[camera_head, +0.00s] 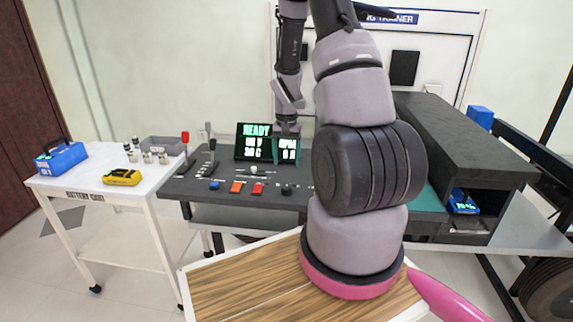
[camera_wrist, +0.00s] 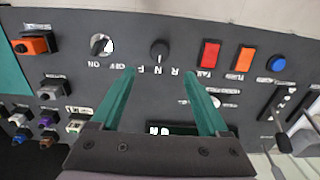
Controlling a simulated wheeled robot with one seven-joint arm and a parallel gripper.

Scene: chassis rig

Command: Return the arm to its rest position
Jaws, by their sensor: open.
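My arm rises from my base in the middle of the head view and bends up past the top edge. Its forearm comes down behind to my gripper (camera_head: 288,148), which hangs over the dark control console (camera_head: 225,188) in front of its display. In the wrist view my gripper (camera_wrist: 160,72) has its two teal fingers wide apart, with nothing held between them. Beyond the fingertips the console face shows a black selector knob (camera_wrist: 160,50), a red button (camera_wrist: 210,53) and an orange button (camera_wrist: 243,58). Whether the fingers touch the console cannot be told.
A display reading READY (camera_head: 254,142) stands on the console. Levers (camera_head: 186,142) rise at its left. A white cart (camera_head: 75,188) at left carries a blue battery (camera_head: 62,158) and a yellow device (camera_head: 121,177). A dark box-like housing (camera_head: 460,130) stands close right of my arm.

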